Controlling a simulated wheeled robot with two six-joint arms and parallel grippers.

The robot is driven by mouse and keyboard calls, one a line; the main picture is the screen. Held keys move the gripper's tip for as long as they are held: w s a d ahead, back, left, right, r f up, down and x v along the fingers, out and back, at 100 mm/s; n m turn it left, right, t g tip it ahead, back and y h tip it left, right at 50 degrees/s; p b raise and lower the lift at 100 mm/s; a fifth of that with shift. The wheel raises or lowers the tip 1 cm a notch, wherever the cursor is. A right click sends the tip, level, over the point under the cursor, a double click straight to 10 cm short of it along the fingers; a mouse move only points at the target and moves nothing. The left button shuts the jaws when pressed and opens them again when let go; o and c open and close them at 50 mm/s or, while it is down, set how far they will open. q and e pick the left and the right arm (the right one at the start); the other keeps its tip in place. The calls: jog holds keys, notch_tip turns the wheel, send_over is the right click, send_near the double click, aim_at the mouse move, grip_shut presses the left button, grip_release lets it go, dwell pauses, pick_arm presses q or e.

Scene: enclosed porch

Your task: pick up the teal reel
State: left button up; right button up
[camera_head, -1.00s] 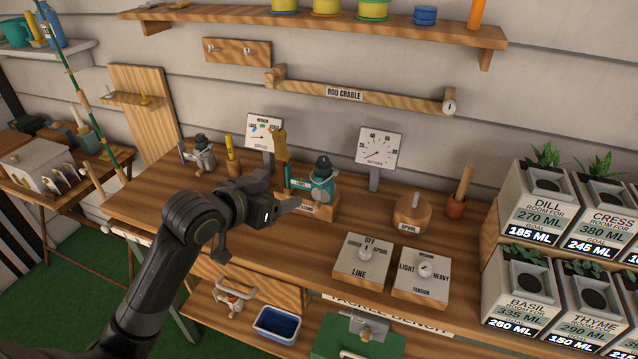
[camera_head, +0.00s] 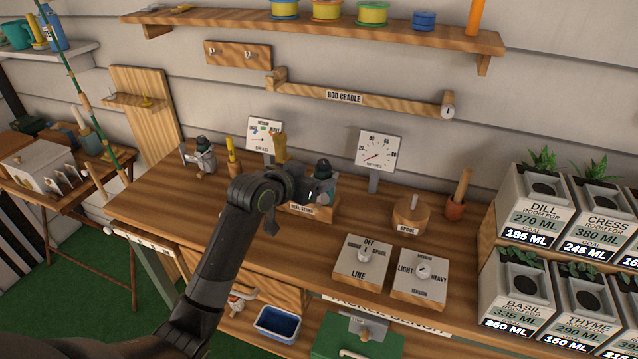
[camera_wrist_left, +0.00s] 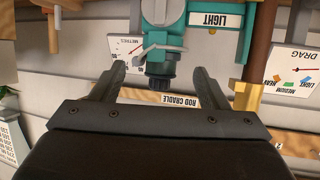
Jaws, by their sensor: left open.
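The teal reel (camera_head: 324,181) sits on its wooden stand (camera_head: 318,208) in the middle of the bench, partly hidden by my gripper in the head view. In the left wrist view the teal reel (camera_wrist_left: 164,28) has a dark knob, a grey crank and a LIGHT label. My left gripper (camera_head: 308,186) is just left of the reel. In the left wrist view my left gripper (camera_wrist_left: 160,76) is open, with the reel's dark knob between and just beyond its fingertips. I cannot tell whether they touch. My right gripper is not in view.
A grey reel (camera_head: 202,155) stands at the left of the bench (camera_head: 150,205). A meter sign (camera_head: 377,152), a spool block (camera_head: 411,215) and two dial boxes (camera_head: 362,262) stand to the right.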

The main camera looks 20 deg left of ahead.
aim_at(323, 177)
pick_arm(q)
jog(key=shift+f+p+x, duration=0.2)
jog(key=shift+p+x, duration=0.2)
jog(key=shift+x, duration=0.95)
jog(key=shift+f+p+x, duration=0.25)
jog(key=shift+p+x, duration=0.1)
jog(key=shift+x, duration=1.05)
jog(key=shift+s+a, duration=0.15)
jog(key=c, duration=1.2)
